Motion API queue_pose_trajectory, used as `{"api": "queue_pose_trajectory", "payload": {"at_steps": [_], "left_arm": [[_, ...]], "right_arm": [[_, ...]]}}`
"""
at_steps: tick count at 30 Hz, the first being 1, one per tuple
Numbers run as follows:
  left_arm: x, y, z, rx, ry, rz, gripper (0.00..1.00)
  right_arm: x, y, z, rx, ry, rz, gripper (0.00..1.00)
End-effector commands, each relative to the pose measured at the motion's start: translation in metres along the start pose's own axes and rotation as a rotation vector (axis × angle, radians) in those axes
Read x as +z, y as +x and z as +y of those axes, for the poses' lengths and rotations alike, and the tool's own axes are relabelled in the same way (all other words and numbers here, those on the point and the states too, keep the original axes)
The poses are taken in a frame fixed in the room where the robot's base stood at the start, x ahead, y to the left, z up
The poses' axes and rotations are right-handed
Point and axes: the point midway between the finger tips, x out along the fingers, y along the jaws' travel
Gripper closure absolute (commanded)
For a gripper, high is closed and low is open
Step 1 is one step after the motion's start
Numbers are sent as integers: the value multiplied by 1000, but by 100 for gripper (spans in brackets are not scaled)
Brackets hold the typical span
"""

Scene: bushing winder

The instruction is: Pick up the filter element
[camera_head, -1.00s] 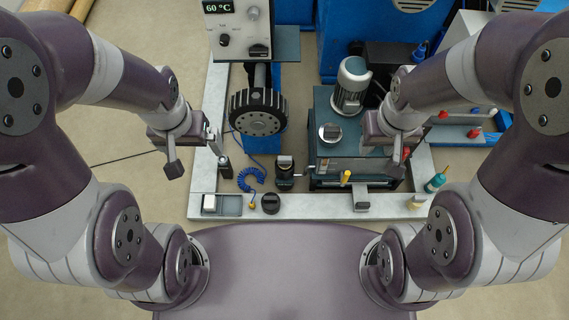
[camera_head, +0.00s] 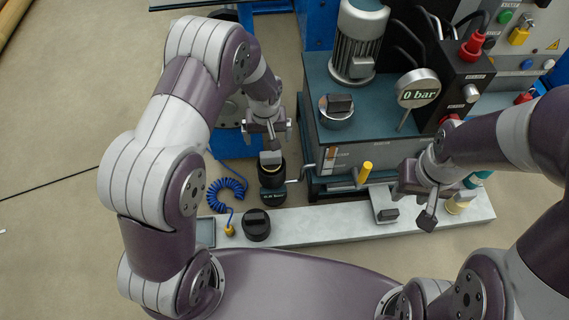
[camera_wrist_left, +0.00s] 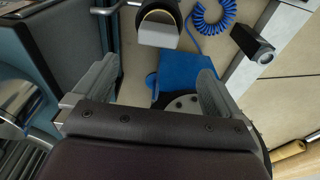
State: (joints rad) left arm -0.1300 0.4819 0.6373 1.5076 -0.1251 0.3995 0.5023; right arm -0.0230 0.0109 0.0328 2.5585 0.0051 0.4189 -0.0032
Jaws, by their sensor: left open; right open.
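I take the filter element to be the part with a grey block-like top (camera_head: 270,158) in a dark cylindrical housing (camera_head: 272,178) in the head view, though I cannot be sure. In the left wrist view the grey block (camera_wrist_left: 157,40) shows at the top edge with a gold ring inside the dark housing (camera_wrist_left: 147,14). My left gripper (camera_head: 268,139) is open, just above and behind it in the head view. In the left wrist view the open, empty fingers (camera_wrist_left: 155,80) point towards it, apart from it. My right gripper (camera_head: 411,200) is open and empty at the right.
A black cap (camera_head: 256,225) stands on the pale bench edge (camera_head: 320,226). A coiled blue hose (camera_head: 232,187) lies left of the housing. A teal cabinet (camera_head: 375,140) with a motor (camera_head: 358,40), gauge (camera_head: 418,88) and yellow-handled valve (camera_head: 365,172) stands close to the right.

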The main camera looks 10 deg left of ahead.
Motion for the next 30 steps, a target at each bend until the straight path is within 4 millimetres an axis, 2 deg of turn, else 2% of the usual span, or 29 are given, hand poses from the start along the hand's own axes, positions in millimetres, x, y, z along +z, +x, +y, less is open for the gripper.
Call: {"api": "queue_pose_trajectory", "payload": {"at_steps": [5, 9, 14, 19, 21, 28, 29, 30], "left_arm": [[5, 29, -2, -4, -22, -10, 1], [5, 64, -1, -3, -22, -8, 1], [4, 84, 0, -2, -21, -7, 1], [7, 117, 7, -2, -20, -7, 1], [7, 127, 7, -3, -21, -7, 1], [6, 126, 7, -2, -20, -6, 1], [6, 126, 7, -2, -20, -6, 8], [6, 126, 7, -2, -20, -7, 21]], "right_arm": [[3, 19, 0, 0, 0, -2, 57], [6, 42, 0, 0, 0, -2, 57], [8, 55, 0, 0, 0, -2, 57], [11, 88, 0, 0, 0, -2, 57], [12, 94, 0, 0, 0, -3, 57], [12, 91, 0, 0, 0, -2, 57], [12, 91, 0, 0, 0, -2, 57], [12, 91, 0, 0, 0, -2, 57]]}}
